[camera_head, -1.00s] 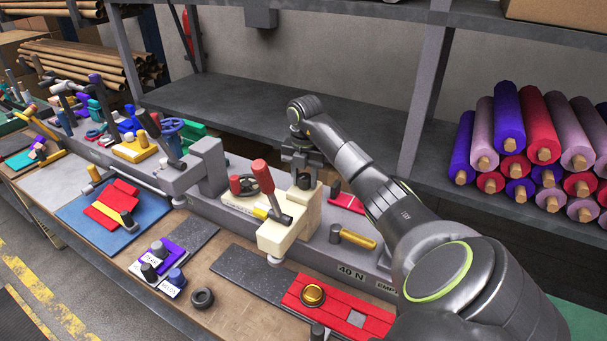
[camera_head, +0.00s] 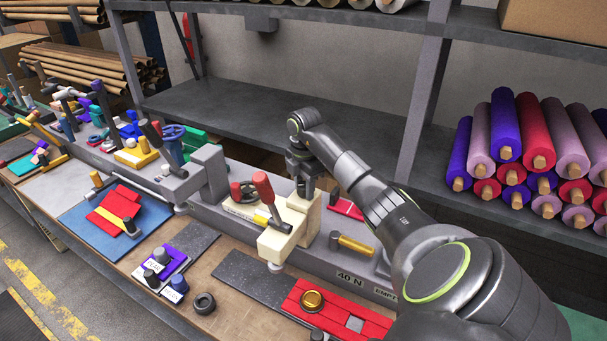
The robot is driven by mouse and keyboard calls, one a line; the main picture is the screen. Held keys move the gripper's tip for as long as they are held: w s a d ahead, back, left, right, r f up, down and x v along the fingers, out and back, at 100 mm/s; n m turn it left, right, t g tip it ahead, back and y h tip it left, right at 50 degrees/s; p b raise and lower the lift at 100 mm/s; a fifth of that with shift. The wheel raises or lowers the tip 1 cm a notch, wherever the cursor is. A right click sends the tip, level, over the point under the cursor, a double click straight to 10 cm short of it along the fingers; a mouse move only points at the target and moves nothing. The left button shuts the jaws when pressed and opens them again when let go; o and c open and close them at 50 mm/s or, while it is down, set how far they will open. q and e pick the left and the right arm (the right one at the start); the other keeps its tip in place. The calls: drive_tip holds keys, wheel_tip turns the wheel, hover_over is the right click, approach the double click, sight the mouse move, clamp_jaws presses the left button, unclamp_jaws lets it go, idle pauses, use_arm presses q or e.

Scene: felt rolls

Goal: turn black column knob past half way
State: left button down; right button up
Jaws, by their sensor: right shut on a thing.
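My right gripper (camera_head: 304,190) points down at the top of a cream column block (camera_head: 304,216) on the grey bench rail. It is shut on the black column knob, which is largely hidden between and behind the dark fingers. The knob's turn angle cannot be read from here. My left gripper is not in view.
A brass-coloured cylinder (camera_head: 354,245) lies to the right. Felt rolls (camera_head: 505,130) fill the right shelf.

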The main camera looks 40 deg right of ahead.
sight(304, 185)
drive_tip(key=shift+f, duration=0.1)
drive_tip(key=m, duration=0.7)
drive_tip(key=shift+s+a+f, duration=0.1)
drive_tip(key=o, duration=1)
drive_tip(key=shift+o, duration=0.2)
drive_tip(key=shift+r, duration=2.65)
